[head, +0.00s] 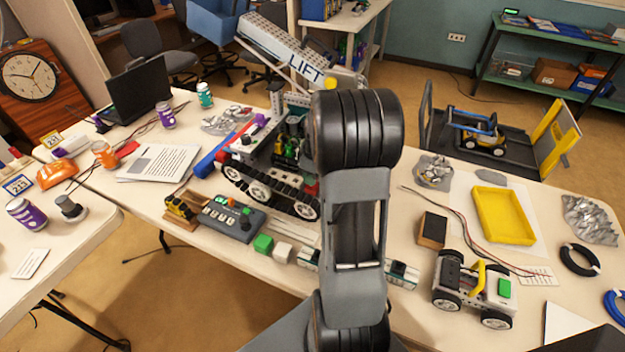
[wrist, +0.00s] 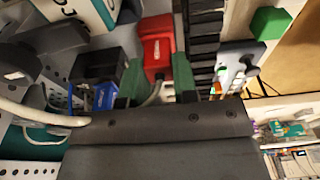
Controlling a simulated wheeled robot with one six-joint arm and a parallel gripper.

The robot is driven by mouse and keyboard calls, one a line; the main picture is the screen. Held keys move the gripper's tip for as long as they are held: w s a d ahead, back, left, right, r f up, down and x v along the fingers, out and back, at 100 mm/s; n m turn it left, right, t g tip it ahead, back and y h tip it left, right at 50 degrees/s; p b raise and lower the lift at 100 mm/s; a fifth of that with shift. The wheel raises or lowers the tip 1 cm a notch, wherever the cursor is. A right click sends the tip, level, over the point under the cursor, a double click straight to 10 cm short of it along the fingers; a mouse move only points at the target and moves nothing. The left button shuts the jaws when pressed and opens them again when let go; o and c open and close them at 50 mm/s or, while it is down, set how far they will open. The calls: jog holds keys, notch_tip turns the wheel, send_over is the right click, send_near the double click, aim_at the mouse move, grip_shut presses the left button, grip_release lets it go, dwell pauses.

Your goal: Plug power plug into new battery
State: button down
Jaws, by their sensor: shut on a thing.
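In the wrist view my gripper (wrist: 158,66) reaches in among the robot's parts, its two green fingers on either side of a red block with a small pale label, which I take to be the power plug (wrist: 157,47). My gripper is shut on it. A grey cable runs back from it between the fingers. Left of the fingers are a black box (wrist: 97,64) and a blue part (wrist: 104,96); I cannot tell which part is the new battery, or whether the plug touches it. In the head view my arm hides the gripper and plug.
The tracked robot (head: 263,190) with a raised LIFT beam (head: 275,45) stands mid-table. In front are a control box (head: 232,218) and a green cube (head: 263,243). At right are a small wheeled vehicle (head: 473,289), a yellow tray (head: 478,207) and loose wires.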

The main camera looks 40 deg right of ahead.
jog(key=shift+d+r+p, duration=0.15)
jog(key=shift+r+p, duration=0.7)
jog(key=shift+p, duration=0.25)
jog(key=shift+r+p, duration=0.35)
jog(key=shift+r, duration=0.1)
